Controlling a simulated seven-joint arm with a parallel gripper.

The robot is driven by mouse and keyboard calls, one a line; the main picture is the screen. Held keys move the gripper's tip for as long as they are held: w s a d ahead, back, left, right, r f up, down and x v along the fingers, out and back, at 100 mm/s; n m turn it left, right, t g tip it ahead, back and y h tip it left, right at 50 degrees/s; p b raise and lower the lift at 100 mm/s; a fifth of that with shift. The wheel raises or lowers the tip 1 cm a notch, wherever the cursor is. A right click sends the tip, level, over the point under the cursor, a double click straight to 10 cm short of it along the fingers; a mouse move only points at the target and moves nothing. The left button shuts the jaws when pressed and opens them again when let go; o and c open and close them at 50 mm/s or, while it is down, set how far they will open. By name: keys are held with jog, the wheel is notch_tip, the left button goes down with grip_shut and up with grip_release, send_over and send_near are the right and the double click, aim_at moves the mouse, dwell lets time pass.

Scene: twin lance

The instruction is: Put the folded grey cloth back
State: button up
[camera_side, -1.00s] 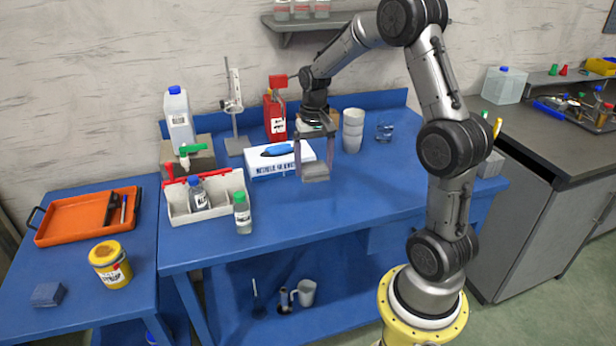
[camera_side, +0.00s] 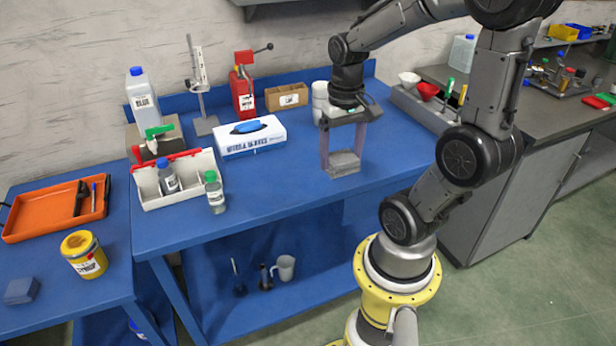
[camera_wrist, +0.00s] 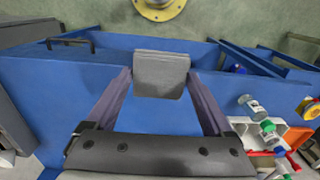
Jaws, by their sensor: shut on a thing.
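The folded grey cloth (camera_side: 345,165) is a small flat-sided block, held between the two long fingers of my gripper (camera_side: 342,158). My gripper points down over the blue workbench (camera_side: 290,175), right of the white glove box. In the wrist view the cloth (camera_wrist: 160,76) sits between the fingertips, with blue bench surface behind it. I cannot tell exactly how far the cloth is above the bench top.
The glove box (camera_side: 250,136) lies left of my gripper. A white caddy (camera_side: 180,190) with bottles stands further left. A white cup stack (camera_side: 319,100) is just behind my gripper. A grey-rimmed bin (camera_side: 425,108) is at the right. The bench front is clear.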

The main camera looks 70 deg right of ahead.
jog(key=shift+w+d+r, duration=0.1)
jog(key=shift+w+d, duration=0.1)
jog(key=shift+d, duration=0.1)
jog(key=w+d+f, duration=0.2)
jog(key=w+f, duration=0.1)
jog(key=w+d+f, duration=0.6)
jog(key=w, duration=0.1)
jog(key=shift+w+d+f, duration=0.1)
jog(key=shift+w+f, duration=0.1)
jog(key=shift+f, duration=1.65)
jog(key=shift+f, duration=0.15)
jog(key=o, duration=0.9)
